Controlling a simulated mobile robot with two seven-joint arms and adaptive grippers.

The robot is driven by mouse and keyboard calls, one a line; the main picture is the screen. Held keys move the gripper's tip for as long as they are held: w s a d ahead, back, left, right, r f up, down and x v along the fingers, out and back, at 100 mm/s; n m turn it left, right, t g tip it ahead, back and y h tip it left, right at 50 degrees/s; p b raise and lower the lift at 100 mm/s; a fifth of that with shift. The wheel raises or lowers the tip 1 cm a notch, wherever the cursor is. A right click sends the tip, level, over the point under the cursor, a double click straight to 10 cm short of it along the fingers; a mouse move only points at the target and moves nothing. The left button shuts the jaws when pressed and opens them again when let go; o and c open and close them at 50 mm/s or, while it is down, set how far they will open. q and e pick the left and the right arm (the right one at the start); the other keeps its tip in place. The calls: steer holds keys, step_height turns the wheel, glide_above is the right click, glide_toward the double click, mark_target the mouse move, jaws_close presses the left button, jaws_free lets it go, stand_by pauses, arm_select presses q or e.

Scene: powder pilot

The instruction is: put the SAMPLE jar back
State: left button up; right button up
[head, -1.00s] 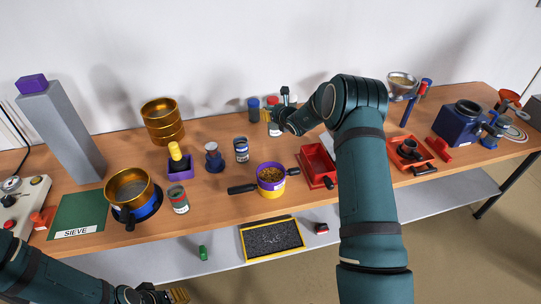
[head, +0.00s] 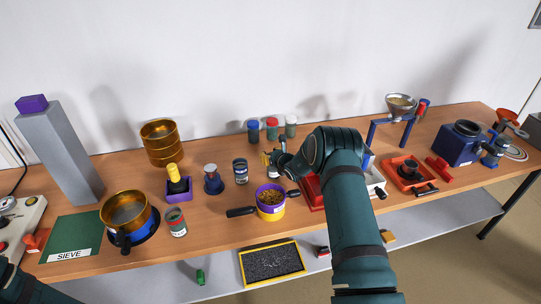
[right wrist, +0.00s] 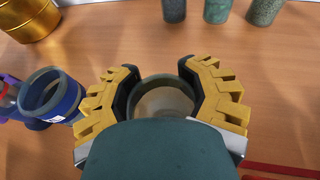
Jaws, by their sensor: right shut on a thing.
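My right gripper (head: 268,158) is over the middle of the table, in front of the back row of jars. In the right wrist view the right gripper (right wrist: 160,78) is shut on a round jar (right wrist: 165,106) with a grey rim. The label of this jar is not readable, and the gripper mostly hides the jar in the head view. My left gripper is out of view.
A jar with a dark blue band (head: 240,171) stands left of the right gripper. A purple and yellow bowl (head: 270,203) with a handle is in front. A red tray (head: 312,192) lies close to the arm. A labelled jar (head: 176,222) stands near the front left.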

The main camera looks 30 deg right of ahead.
steer(key=shift+f, duration=0.15)
steer(key=o, duration=1.5)
steer(key=shift+r, duration=0.3)
steer(key=v, duration=1.2)
steer(key=shift+p, duration=0.45)
steer(key=shift+s+f, duration=0.1)
steer(key=shift+f, duration=0.05)
